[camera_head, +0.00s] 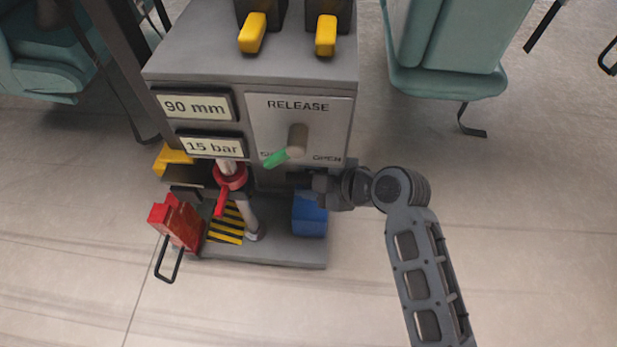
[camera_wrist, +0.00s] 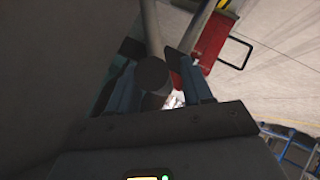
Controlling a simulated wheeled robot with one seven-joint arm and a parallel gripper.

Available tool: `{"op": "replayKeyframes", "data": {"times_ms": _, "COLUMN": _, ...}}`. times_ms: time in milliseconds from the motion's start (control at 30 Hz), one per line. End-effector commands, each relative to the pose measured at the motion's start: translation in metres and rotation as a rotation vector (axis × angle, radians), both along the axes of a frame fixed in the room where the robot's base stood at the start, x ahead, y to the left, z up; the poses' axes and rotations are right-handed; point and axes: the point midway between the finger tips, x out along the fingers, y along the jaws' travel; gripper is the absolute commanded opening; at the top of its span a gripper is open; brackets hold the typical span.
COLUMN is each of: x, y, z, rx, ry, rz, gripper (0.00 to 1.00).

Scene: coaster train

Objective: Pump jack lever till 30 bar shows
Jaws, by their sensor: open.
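The jack unit (camera_head: 270,75) shows two displays in the head view. The upper display (camera_head: 194,107) reads 90 mm and the pressure display (camera_head: 212,147) reads 15 bar. The release lever (camera_head: 284,155) has a green tip pointing down-left, toward the partly covered left label; the right label reads OPEN. My gripper (camera_head: 312,188) is just below the OPEN label, at the unit's front. In the wrist view, my open gripper (camera_wrist: 154,62) has a dark round-ended bar (camera_wrist: 153,74) between its fingers. I cannot tell whether they touch, or whether this bar is the jack lever.
A red ring with a handle (camera_head: 231,178) sits on a metal post below the displays. A red block (camera_head: 178,222) with a wire handle stands left of the base, and a blue block (camera_head: 309,215) stands below my gripper. Teal seats (camera_head: 445,45) are behind.

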Motion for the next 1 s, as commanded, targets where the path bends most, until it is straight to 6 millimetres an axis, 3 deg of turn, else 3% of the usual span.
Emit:
{"op": "replayKeyframes", "data": {"times_ms": 133, "x": -0.0001, "y": -0.0001, "z": 0.0002, "rx": 0.000, "ry": 0.000, "rz": 0.000, "gripper": 0.49}}
{"op": "replayKeyframes", "data": {"times_ms": 633, "x": -0.0003, "y": -0.0003, "z": 0.0001, "rx": 0.000, "ry": 0.001, "rz": 0.001, "gripper": 0.01}}
{"op": "replayKeyframes", "data": {"times_ms": 1000, "x": -0.0022, "y": -0.0006, "z": -0.0021, "rx": -0.001, "ry": 0.001, "rz": -0.001, "gripper": 0.00}}
